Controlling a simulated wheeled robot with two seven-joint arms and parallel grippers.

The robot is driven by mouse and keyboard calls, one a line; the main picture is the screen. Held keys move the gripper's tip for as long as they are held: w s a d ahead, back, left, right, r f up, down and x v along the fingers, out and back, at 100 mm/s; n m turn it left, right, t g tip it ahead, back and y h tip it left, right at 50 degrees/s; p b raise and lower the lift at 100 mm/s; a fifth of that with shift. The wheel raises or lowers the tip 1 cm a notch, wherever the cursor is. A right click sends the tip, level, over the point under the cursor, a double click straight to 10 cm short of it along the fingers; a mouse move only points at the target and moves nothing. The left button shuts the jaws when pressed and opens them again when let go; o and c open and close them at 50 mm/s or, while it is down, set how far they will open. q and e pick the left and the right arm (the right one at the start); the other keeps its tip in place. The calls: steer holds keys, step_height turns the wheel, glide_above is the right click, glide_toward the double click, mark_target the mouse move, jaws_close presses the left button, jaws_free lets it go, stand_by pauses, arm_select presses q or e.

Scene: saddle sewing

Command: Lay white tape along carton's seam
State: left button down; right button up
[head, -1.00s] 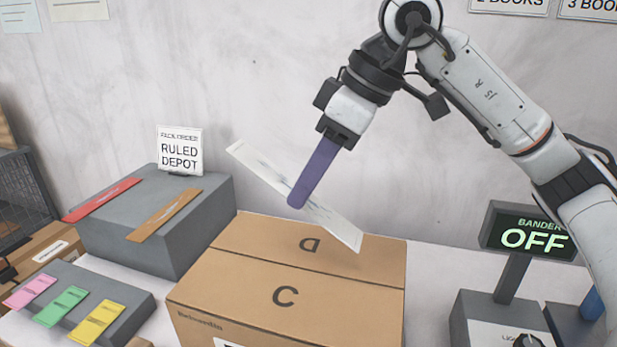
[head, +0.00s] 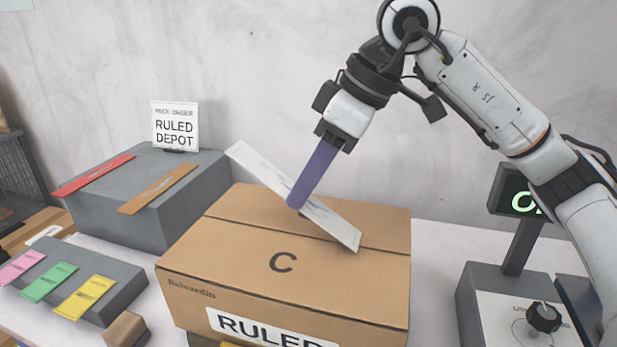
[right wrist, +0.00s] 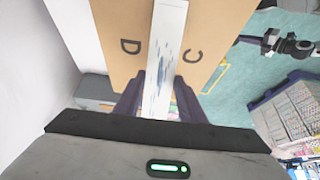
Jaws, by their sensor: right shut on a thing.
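A closed brown carton (head: 345,285) stands on the table with a seam (head: 385,250) across its top. The letter C is in front of the seam. My right gripper (head: 295,204) is shut on a white tape strip (head: 332,224) above the carton top. In the head view the strip slants, its left end high over the back and its right end low near the seam. In the right wrist view the strip (right wrist: 165,45) lies between the letters D and C, hiding the carton (right wrist: 125,20) behind it. I cannot tell whether it touches.
A grey block (head: 130,215) with red and brown strips and a "RULED DEPOT" sign (head: 175,126) stands left. A lower grey block (head: 120,300) carries pink, green and yellow strips. A bander console (head: 478,310) with a knob stands right. The wall is behind.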

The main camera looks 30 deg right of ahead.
steer(key=o, duration=1.1)
steer(key=v, duration=1)
steer(key=shift+s+r+p, duration=0.1)
steer(key=shift+r+p, duration=0.05)
steer(key=shift+p, duration=0.2)
